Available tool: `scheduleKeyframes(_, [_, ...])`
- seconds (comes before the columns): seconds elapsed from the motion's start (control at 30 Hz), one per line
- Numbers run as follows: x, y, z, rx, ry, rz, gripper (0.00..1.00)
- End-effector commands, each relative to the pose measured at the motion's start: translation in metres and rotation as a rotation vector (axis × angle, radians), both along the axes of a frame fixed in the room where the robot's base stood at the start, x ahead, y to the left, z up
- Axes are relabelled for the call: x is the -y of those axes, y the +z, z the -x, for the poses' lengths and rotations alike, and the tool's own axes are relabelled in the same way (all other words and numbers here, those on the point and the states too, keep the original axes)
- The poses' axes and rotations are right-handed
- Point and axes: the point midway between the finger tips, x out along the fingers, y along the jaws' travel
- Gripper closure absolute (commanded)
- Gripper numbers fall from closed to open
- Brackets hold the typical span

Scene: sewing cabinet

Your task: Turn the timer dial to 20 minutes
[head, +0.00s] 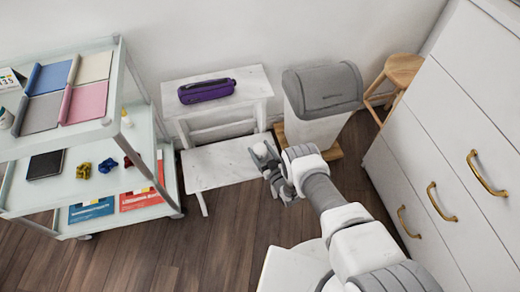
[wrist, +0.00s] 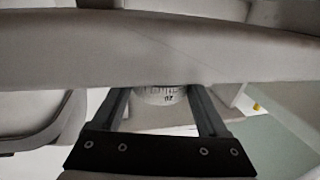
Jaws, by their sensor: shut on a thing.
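In the wrist view a small white round timer dial (wrist: 162,95) with dark printed marks sits between the two fingers of my gripper (wrist: 160,98). The marks are small and look upside down, so I cannot read the setting for certain. The fingers flank the dial on its left and right and are shut on it. A broad pale grey band crosses the view and hides what lies above the dial. In the head view my gripper (head: 264,158) is over the lower white step, and the timer cannot be told apart from it there.
A white two-level stand (head: 225,165) holds a purple case (head: 206,91) on its upper level. A grey-lidded bin (head: 322,90) and a wooden stool (head: 402,70) stand behind. A glass-shelved cart (head: 125,85) is left; white drawers (head: 430,160) are right. Floor (head: 150,245) is clear at lower left.

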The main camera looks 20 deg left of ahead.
Motion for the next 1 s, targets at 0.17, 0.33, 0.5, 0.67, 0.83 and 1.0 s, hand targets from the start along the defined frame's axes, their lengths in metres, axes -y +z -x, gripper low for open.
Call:
scheduleKeyframes(0.17, [-0.0001, -0.0001, 0.0001, 0.000, 0.000, 0.000, 0.67])
scheduleKeyframes(0.33, [-0.0002, -0.0001, 0.0001, 0.000, -0.006, 0.000, 0.80])
scheduleKeyframes(0.5, [-0.0009, 0.0003, 0.0001, -0.001, -0.102, -0.005, 0.80])
scheduleKeyframes(0.67, [-0.0013, -0.0001, 0.0005, -0.001, -0.250, -0.004, 0.80])
scheduleKeyframes(0.83, [-0.0013, 0.0000, 0.0003, 0.000, -0.365, -0.001, 0.80])
scheduleKeyframes(1.0, [-0.0007, -0.0001, 0.0003, 0.000, -0.394, 0.000, 0.80])
